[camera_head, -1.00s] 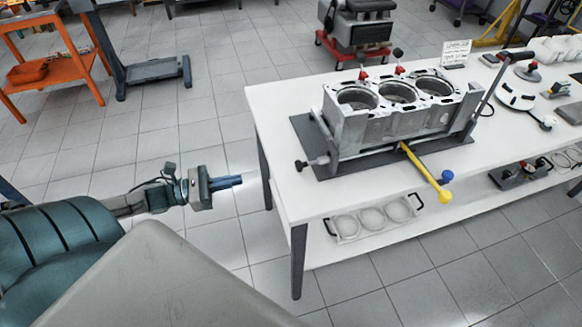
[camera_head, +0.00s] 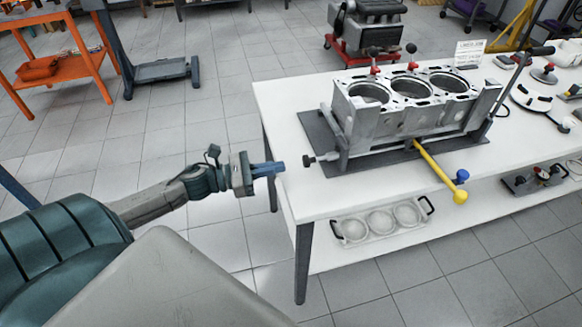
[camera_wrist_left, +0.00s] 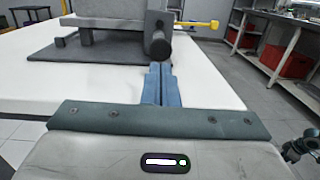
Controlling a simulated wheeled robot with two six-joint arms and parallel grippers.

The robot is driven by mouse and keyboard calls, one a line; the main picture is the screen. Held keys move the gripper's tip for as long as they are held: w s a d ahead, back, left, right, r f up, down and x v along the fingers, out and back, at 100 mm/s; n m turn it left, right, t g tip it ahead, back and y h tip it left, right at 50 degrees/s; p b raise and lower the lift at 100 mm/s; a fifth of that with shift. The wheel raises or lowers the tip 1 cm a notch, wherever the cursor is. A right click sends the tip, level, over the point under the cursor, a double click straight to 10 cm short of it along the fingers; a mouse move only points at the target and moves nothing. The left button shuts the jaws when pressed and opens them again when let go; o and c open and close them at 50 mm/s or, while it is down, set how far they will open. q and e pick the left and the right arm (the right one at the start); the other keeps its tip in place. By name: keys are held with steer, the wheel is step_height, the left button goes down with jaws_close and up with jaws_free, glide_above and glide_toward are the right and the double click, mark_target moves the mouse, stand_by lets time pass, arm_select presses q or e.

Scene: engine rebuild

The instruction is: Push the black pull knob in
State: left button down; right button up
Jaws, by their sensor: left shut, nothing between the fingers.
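The black pull knob (camera_head: 309,161) sits on a short rod at the left end of the grey fixture (camera_head: 345,150) that holds the engine block (camera_head: 410,112). In the left wrist view the dark round end of the knob (camera_wrist_left: 159,46) appears just beyond my fingertips. My left gripper (camera_head: 281,167) is shut and empty, with its blue fingers pointing right at the knob. A small gap shows between the fingertips and the knob in the head view. In the left wrist view the closed fingers (camera_wrist_left: 160,72) line up nearly with the knob.
The white table (camera_head: 285,105) has its left edge below my fingertips. A yellow-handled bar (camera_head: 440,175) sticks out from the fixture's front. A tray with round parts (camera_head: 340,229) lies on the lower shelf.

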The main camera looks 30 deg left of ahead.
mark_target(304, 162)
arm_select(q)
steer(key=x, duration=0.3)
steer(key=shift+w+r+p, duration=0.15)
steer(key=shift+w+p, duration=0.05)
steer(key=shift+p, duration=0.1)
steer(key=shift+w+d, duration=0.35)
steer(key=shift+d, duration=0.1)
arm_select(e)
steer(key=shift+s+d+f, duration=0.1)
steer(key=shift+s+f, duration=0.4)
steer(key=shift+s, duration=0.1)
arm_select(q)
steer(key=shift+b+x, duration=0.4)
steer(key=shift+x, duration=0.6)
arm_select(e)
steer(key=w, duration=0.1)
steer(key=w+r, duration=0.1)
steer(key=w+d+r, duration=0.1)
steer(key=w, duration=0.1)
steer(key=shift+r, duration=0.1)
